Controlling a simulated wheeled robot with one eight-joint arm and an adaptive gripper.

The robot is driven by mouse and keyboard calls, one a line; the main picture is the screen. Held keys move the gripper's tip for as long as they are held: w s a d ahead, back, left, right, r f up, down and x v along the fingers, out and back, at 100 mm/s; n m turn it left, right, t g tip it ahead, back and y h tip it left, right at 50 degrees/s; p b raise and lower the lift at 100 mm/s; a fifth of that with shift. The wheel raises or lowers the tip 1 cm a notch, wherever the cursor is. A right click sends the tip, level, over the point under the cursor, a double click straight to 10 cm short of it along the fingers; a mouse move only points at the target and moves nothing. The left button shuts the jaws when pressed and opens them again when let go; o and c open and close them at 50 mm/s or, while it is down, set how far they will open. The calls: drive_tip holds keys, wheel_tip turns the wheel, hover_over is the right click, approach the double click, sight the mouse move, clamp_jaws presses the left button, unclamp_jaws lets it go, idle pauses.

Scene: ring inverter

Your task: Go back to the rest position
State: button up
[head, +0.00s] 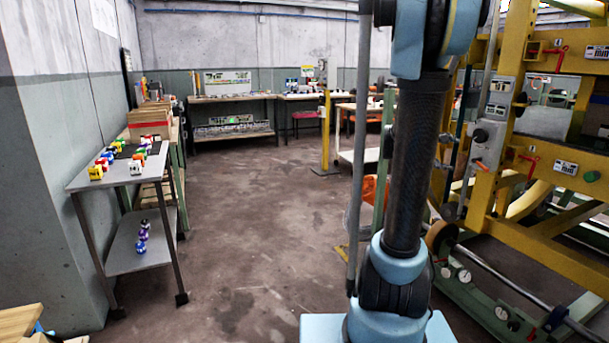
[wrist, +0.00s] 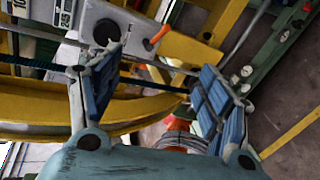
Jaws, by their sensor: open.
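My gripper (wrist: 152,85) shows in the wrist view with its two blue-padded fingers spread wide apart and nothing between them. Behind the fingers are yellow machine beams, a grey panel with an orange-handled lever (wrist: 158,36) and the floor. In the head view my arm stands upright in front of the right half of the picture, and the gripper itself is out of that picture.
The yellow machine frame (head: 546,150) stands close on the right. A grey two-level table (head: 125,172) with small coloured items stands by the left wall. The floor (head: 235,240) between them is clear. Workbenches (head: 232,98) line the back wall.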

drive_tip(key=s+a+f+m+g+y, duration=0.1)
drive_tip(key=s+a+f+y, duration=0.3)
drive_tip(key=s+a, duration=0.5)
drive_tip(key=s+a+f+m+g+y, duration=0.1)
drive_tip(key=s+a+f+m+y, duration=0.2)
drive_tip(key=s+a+f, duration=0.6)
drive_tip(key=s+a+f+m+g+y, duration=0.1)
drive_tip(key=s+a+f+m+y, duration=0.1)
drive_tip(key=s+a+f+y, duration=0.4)
drive_tip(key=s+a, duration=0.4)
drive_tip(key=a, duration=0.4)
drive_tip(key=shift+s+f, duration=0.2)
drive_tip(key=shift+s, duration=0.15)
drive_tip(key=shift+w+f, duration=0.2)
drive_tip(key=shift+w, duration=0.25)
idle(0.8)
